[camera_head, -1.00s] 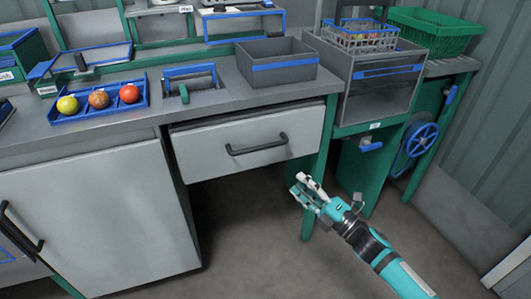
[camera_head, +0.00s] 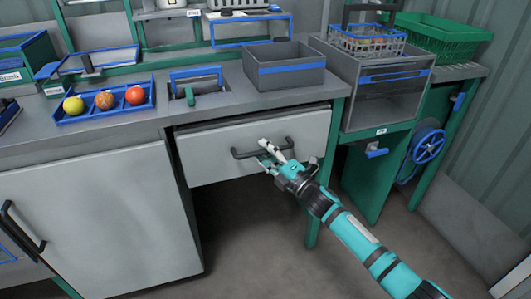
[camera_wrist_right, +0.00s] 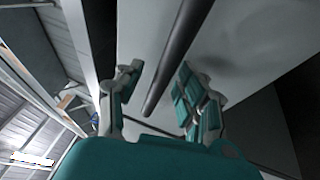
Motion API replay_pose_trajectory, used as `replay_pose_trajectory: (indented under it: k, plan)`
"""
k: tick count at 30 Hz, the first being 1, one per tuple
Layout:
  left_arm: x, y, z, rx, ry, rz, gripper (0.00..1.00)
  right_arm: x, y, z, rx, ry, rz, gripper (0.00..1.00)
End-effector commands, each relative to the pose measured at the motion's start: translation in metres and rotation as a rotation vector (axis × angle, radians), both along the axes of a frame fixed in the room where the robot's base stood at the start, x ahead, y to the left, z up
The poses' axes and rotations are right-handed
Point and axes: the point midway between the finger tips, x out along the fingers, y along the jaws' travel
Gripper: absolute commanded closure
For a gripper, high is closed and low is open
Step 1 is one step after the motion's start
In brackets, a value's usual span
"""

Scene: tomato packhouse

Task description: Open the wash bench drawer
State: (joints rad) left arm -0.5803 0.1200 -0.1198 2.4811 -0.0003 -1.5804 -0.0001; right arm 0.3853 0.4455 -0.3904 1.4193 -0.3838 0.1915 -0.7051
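The wash bench drawer (camera_head: 210,157) is a light grey front under the worktop, and it looks shut, with a dark gap along its top edge. Its dark bar handle (camera_head: 243,153) is partly hidden by my right gripper (camera_head: 268,153), which is at the handle's right half. In the right wrist view the handle (camera_wrist_right: 172,60) runs between the two fingers of my right gripper (camera_wrist_right: 158,95). The fingers are spread with space around the bar, and I cannot tell whether either touches it. My left gripper is not in view.
A grey cupboard door (camera_head: 95,215) is left of the drawer. On the worktop are a blue tray (camera_head: 75,118) with three round fruits and a grey bin (camera_head: 285,75). A green bench leg (camera_head: 325,165) stands right of the drawer. The floor below is clear.

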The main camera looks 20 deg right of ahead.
Motion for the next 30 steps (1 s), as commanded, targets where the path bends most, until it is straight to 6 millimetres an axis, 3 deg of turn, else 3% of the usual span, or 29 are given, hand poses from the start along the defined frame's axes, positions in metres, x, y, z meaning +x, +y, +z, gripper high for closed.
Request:
replay_pose_trajectory:
  k: [8, 17, 30]
  plan:
    - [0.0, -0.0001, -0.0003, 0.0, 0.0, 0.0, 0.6, 0.0014, 0.0009, 0.0, 0.0, 0.001, 0.0, 0.62]
    - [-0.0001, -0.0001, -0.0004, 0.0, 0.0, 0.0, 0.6, 0.0012, 0.0008, 0.0001, 0.001, 0.0, 0.0, 1.0]
    - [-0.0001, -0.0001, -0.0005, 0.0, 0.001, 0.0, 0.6, 0.0011, 0.0008, 0.0003, 0.002, 0.001, 0.0, 1.0]
